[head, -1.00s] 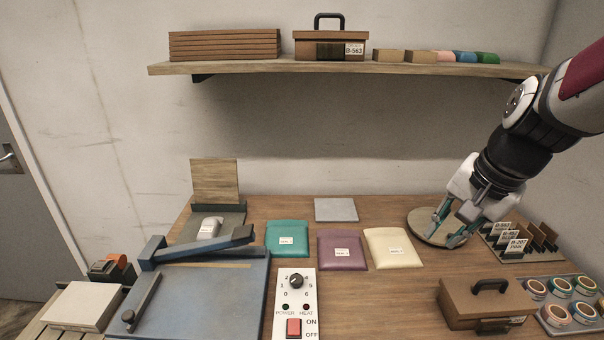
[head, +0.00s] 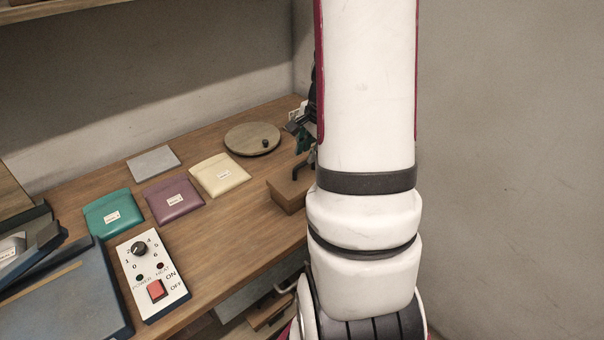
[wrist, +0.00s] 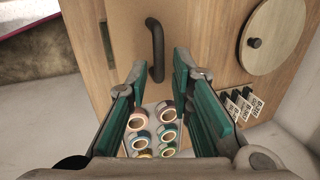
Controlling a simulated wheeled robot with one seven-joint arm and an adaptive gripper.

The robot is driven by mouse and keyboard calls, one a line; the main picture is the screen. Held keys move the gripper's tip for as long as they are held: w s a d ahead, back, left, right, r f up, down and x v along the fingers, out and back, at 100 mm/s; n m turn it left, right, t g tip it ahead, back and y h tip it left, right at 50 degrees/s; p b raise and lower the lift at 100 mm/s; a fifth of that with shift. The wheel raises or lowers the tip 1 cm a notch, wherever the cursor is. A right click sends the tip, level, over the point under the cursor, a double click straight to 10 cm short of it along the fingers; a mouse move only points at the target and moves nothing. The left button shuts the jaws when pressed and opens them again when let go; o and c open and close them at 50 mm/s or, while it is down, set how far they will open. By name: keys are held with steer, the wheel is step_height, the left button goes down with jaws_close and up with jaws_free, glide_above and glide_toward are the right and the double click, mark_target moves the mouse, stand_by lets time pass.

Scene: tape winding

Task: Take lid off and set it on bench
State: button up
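The brown box with its lid (head: 285,187) stands on the bench, and my arm hides its right part. The black arched handle (head: 299,169) rises from the lid. In the wrist view the handle (wrist: 156,48) stands ahead of my fingertips, on the brown lid (wrist: 126,45). My gripper (wrist: 159,73) is open and empty, with one green-padded finger on each side of the line to the handle. In the head view my gripper (head: 303,138) is partly hidden by my arm, near the handle. The bench (head: 236,243) has bare wood left of the box.
A round wooden turntable (head: 245,139) with a dark knob lies behind the box. Tape rolls (wrist: 138,121) and labelled cards (wrist: 238,102) show in the wrist view. Teal, purple and cream pouches (head: 219,176), a grey plate (head: 153,161) and a control panel (head: 150,278) lie left.

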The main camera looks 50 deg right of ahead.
steer(key=shift+x, duration=3.1)
jaws_close()
